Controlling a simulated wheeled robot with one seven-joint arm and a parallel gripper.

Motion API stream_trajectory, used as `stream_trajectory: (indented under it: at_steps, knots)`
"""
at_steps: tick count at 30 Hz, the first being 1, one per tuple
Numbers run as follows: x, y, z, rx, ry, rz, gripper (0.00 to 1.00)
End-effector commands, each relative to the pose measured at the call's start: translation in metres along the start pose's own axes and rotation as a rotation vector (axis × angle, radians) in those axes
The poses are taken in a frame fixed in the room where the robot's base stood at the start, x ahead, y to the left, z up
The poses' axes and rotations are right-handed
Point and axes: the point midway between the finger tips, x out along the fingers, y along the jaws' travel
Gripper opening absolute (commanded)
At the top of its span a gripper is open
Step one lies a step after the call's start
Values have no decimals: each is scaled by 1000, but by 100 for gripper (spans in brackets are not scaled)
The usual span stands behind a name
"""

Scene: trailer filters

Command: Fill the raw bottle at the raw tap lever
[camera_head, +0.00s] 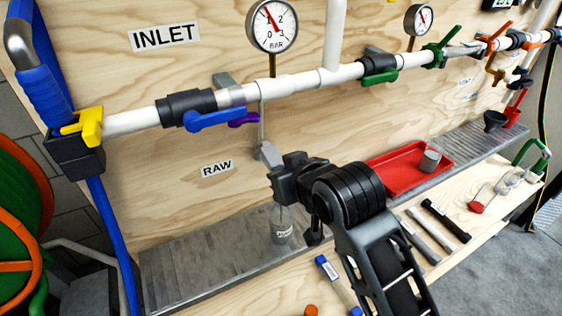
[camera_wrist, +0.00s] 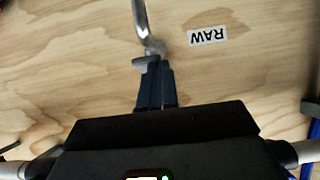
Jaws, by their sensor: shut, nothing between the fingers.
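The raw bottle (camera_head: 281,228) is a small clear bottle with a pale label, upright on the grey metal drip tray (camera_head: 190,264) below my gripper. Its top is partly hidden behind my gripper, and I cannot tell its fill level. The raw tap is a thin metal pipe with a grey lever (camera_head: 268,154) at its lower end, near the RAW label (camera_head: 217,168). The lever (camera_wrist: 147,60) also shows in the wrist view. My gripper (camera_head: 277,184) is shut and empty. Its fingertips (camera_wrist: 155,72) are right at the lever; I cannot tell whether they touch.
A white pipe (camera_head: 290,85) with valves and gauges runs along the wooden board. A red tray (camera_head: 391,175) holding a beaker (camera_head: 430,158) and several tools lie to the right.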

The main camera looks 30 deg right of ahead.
Motion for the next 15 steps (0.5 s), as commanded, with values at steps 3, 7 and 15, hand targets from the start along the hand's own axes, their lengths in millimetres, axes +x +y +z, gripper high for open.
stream_trajectory:
  at_steps: [3, 7, 15]
  knots:
    - [-2, 0, -3, 0, 1, 0, 0]
    - [-4, 0, -8, 0, 2, 0, 0]
    - [-9, 0, -15, 0, 3, 0, 0]
